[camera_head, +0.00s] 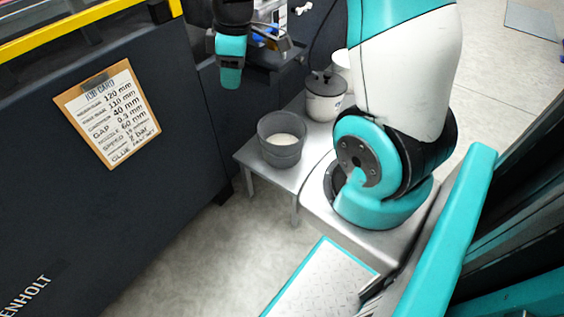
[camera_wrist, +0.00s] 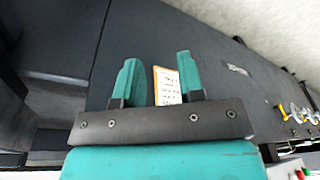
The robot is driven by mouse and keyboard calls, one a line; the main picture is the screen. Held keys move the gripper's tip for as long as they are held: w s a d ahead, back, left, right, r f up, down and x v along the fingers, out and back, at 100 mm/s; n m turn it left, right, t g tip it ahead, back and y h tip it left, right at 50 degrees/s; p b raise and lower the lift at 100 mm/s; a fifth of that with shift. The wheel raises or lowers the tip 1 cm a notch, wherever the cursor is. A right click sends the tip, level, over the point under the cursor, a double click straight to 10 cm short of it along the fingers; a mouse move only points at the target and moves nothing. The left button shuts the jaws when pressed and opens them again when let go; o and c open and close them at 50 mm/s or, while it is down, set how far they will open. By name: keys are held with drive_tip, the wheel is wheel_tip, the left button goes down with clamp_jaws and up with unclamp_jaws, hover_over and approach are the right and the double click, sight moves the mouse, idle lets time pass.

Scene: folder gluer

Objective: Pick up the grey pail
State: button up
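The grey pail (camera_head: 283,143) stands upright on a low grey table beside the machine, in the head view. It is open at the top, with pale contents inside. My gripper (camera_head: 229,82) hangs above the table, up and to the left of the pail in the head view, apart from it. In the wrist view my gripper's two teal fingers (camera_wrist: 156,80) are spread apart with nothing between them touching. The pail does not show in the wrist view.
A white pot with a dark lid (camera_head: 325,96) stands on the same table (camera_head: 248,157), behind the pail. A job card on a clipboard (camera_head: 108,113) hangs on the dark machine side (camera_head: 60,190). It also shows in the wrist view (camera_wrist: 168,88). Bare floor (camera_head: 215,250) lies in front.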

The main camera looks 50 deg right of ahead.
drive_tip(key=n+g+h+b, duration=0.1)
drive_tip(key=b, duration=0.7)
hover_over(286, 146)
drive_tip(key=w, duration=0.1)
wheel_tip(286, 146, down, 20)
drive_tip(key=shift+s+d+f+b, duration=0.1)
drive_tip(key=shift+f+b, duration=1)
drive_tip(key=shift+f, duration=1.9)
drive_tip(key=shift+s+d+f+b, duration=0.15)
drive_tip(key=shift+f+b, duration=1)
drive_tip(key=shift+f, duration=1.8)
drive_tip(key=shift+s+d+f+b, duration=0.1)
drive_tip(key=shift+f+b, duration=1)
drive_tip(key=shift+f, duration=1.9)
drive_tip(key=shift+r, duration=0.1)
clamp_jaws()
drive_tip(key=shift+a, duration=0.1)
